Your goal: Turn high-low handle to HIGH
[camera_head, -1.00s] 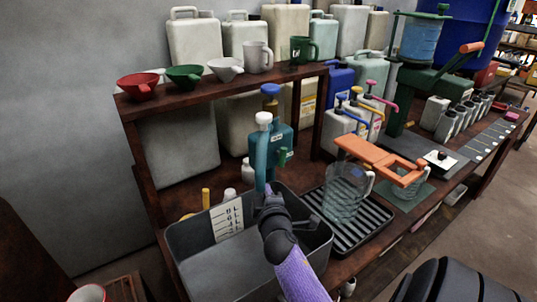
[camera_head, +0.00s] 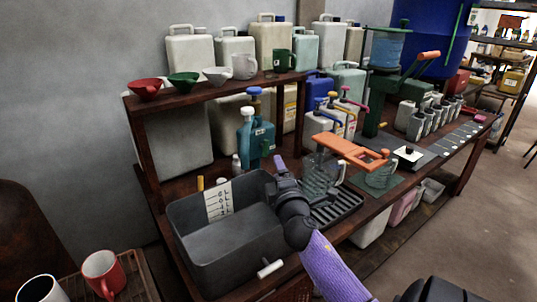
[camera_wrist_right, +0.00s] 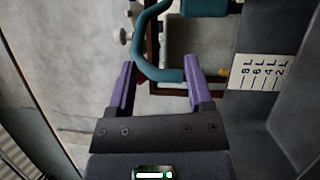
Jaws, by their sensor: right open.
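The teal dispenser (camera_head: 262,137) with a blue cap and a white cap stands at the back of the bench, behind the grey basin. My right gripper (camera_head: 279,168) is at the basin's back right corner, in front of the dispenser. In the right wrist view its purple fingers (camera_wrist_right: 162,68) are open, with the curved teal pipe (camera_wrist_right: 145,52) of the dispenser beyond and partly between them; contact cannot be told. My left gripper is not in view.
The grey basin (camera_head: 180,225) with a white scale (camera_head: 219,201) lies left of my right arm. A shelf (camera_head: 215,92) with funnels and mugs runs above.

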